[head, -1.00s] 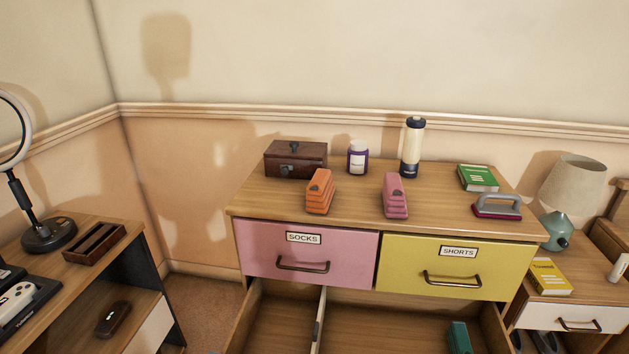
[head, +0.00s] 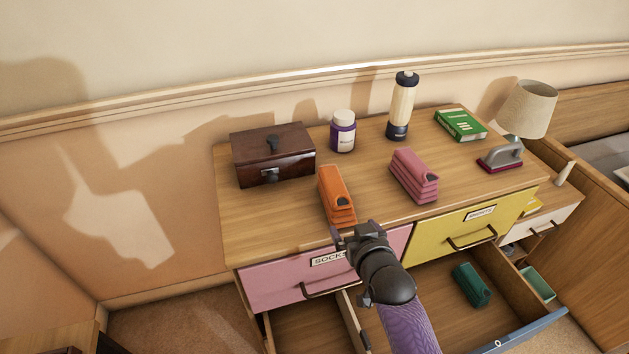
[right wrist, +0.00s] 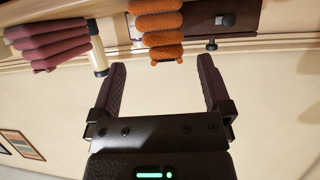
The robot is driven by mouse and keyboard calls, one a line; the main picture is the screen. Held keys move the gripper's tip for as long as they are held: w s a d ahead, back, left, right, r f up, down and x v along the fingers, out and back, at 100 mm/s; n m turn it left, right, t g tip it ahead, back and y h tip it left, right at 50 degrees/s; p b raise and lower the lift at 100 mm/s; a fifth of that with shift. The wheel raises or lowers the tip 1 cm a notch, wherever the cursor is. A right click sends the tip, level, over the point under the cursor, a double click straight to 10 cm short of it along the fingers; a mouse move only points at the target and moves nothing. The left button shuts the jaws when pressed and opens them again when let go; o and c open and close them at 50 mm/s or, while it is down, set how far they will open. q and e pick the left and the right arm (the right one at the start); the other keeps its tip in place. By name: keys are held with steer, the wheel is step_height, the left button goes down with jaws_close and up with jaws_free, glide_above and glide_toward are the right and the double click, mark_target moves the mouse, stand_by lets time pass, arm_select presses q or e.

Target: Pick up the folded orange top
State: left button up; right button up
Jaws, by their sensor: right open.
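The folded orange top (head: 336,195) stands on the dresser top near its front edge, in front of the brown box. My right gripper (head: 354,232) is just in front of it in the head view, close to the dresser's front edge and above the pink drawer. In the right wrist view the gripper (right wrist: 161,85) is open and empty. The orange top (right wrist: 157,30) shows there beyond the fingertips, roughly between them and apart from them. My left gripper is not in view.
A folded pink top (head: 414,176) stands to the right. Behind are a brown box (head: 272,155), a purple jar (head: 343,131) and a tall bottle (head: 402,106). A green book (head: 460,125) and an iron (head: 502,156) are farther right. The lower drawer is open, holding a green folded item (head: 471,285).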

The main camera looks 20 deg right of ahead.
mark_target(347, 214)
steer(key=b+x, duration=0.1)
steer(key=x, duration=0.1)
steer(key=b+x, duration=0.1)
steer(key=x, duration=0.1)
steer(key=shift+w+d+f, duration=0.15)
steer(key=shift+d+f, duration=0.1)
steer(key=shift+f, duration=0.1)
steer(key=x, duration=0.1)
steer(key=b+x, duration=0.2)
steer(key=x, duration=0.1)
steer(key=shift+w+r, duration=0.1)
steer(key=shift+r, duration=0.35)
steer(key=c, duration=1)
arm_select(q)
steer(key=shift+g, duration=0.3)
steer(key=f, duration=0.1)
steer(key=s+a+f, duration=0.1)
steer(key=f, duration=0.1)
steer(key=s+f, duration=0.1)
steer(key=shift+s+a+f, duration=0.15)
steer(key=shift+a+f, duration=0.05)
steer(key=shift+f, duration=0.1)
arm_select(e)
steer(key=shift+c, duration=0.2)
